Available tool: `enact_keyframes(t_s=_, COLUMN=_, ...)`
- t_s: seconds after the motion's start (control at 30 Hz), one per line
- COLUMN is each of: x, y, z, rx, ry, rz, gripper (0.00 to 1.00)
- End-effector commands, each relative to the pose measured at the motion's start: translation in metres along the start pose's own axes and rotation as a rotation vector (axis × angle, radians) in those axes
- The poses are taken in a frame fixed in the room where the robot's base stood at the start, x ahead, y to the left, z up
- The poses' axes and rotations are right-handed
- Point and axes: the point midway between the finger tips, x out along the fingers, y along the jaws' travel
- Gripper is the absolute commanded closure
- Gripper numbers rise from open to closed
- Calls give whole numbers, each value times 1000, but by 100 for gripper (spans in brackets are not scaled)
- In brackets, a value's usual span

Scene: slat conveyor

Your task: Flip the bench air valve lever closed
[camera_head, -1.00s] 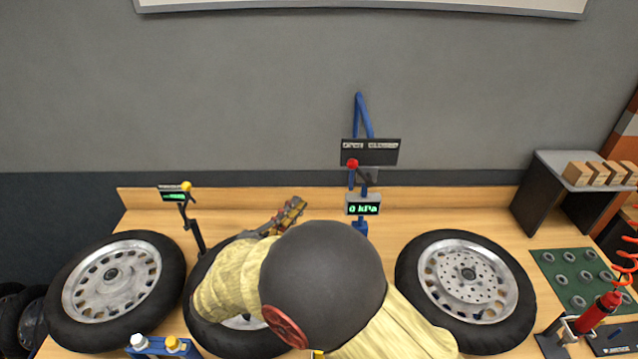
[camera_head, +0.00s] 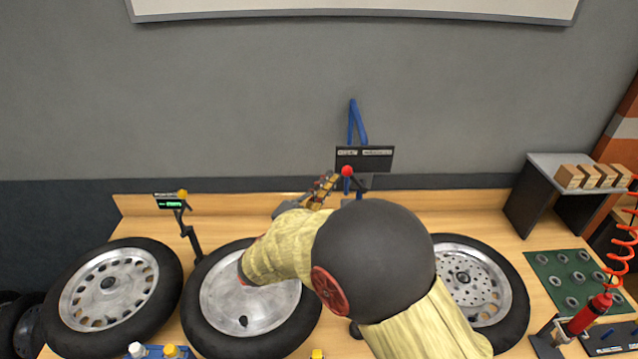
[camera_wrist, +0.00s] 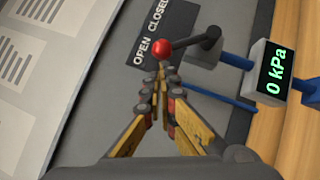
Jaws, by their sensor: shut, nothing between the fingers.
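The valve lever's red knob (camera_head: 347,171) sits under the left, OPEN end of the black sign (camera_head: 365,160). In the wrist view, the red knob (camera_wrist: 161,48) is beside the word OPEN on the sign (camera_wrist: 160,28). Its dark lever arm (camera_wrist: 190,43) runs right to a black pivot on a blue pipe. My gripper (camera_head: 328,181) is just left of the knob. In the wrist view my gripper (camera_wrist: 160,78) is shut and empty, its tips just below the knob; I cannot tell whether they touch it.
The pressure gauge (camera_wrist: 272,72) reads 0 kPa; my arm hides it in the head view. Wheels lie on the bench at left (camera_head: 110,297), middle (camera_head: 225,335) and right (camera_head: 510,305). A gauge post (camera_head: 192,235) stands between the left two. The wall is close behind.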

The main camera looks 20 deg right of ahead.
Motion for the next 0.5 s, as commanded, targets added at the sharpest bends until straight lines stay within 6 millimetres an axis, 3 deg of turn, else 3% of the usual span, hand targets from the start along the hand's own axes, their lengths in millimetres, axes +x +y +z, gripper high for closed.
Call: enact_keyframes(t_s=0.5, x=1, y=3, z=1, rx=25, ry=0, rz=-18, gripper=100)
